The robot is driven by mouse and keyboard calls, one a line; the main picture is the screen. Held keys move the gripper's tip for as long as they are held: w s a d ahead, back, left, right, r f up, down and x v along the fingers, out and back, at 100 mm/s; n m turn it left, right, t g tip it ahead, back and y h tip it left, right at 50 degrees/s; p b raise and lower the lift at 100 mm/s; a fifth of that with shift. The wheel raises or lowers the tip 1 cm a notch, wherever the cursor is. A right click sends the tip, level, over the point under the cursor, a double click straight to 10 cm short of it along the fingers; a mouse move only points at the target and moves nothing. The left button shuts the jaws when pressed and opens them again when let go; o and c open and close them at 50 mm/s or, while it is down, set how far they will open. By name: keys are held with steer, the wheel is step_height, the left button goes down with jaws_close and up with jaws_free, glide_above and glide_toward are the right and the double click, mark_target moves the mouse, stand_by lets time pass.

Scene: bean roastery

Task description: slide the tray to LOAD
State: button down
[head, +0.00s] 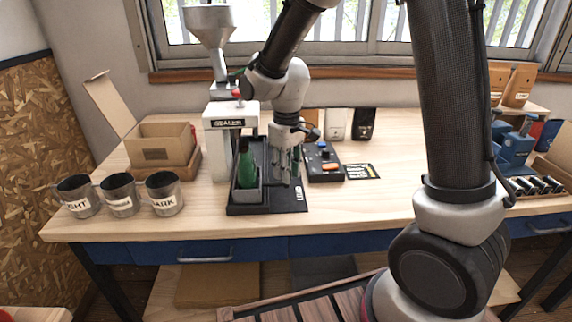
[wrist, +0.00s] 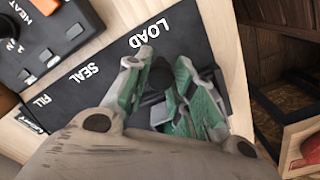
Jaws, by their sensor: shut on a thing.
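The tray (head: 249,195) is a small dark grey open box on a black slide base (head: 268,209). It sits at the base's front end, beside the white LOAD lettering (head: 299,193). A green bag (head: 246,168) stands upright in it. My gripper (head: 286,170) is just right of the tray, pointing down. In the wrist view my gripper (wrist: 162,88) has its green-padded fingers closed around a dark part (wrist: 157,76), apparently the tray's handle. The wrist view also shows LOAD (wrist: 149,33), SEAL and FILL on the base. The tray's body is mostly hidden there.
The white sealer (head: 231,124) stands behind and left of the tray. A control box (head: 323,163) with an orange switch is to the right. Several labelled cups (head: 165,194) and a cardboard box (head: 160,146) are at left. The bench's front edge is close.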

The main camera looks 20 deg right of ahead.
steer(key=shift+s+f, duration=0.1)
steer(key=shift+s, duration=0.1)
steer(key=c, duration=1.2)
jaws_free()
steer(key=shift+s, duration=0.1)
steer(key=shift+o, duration=0.2)
steer(key=shift+r, duration=0.35)
step_height(320, 180, up, 11)
steer(key=shift+r, duration=0.2)
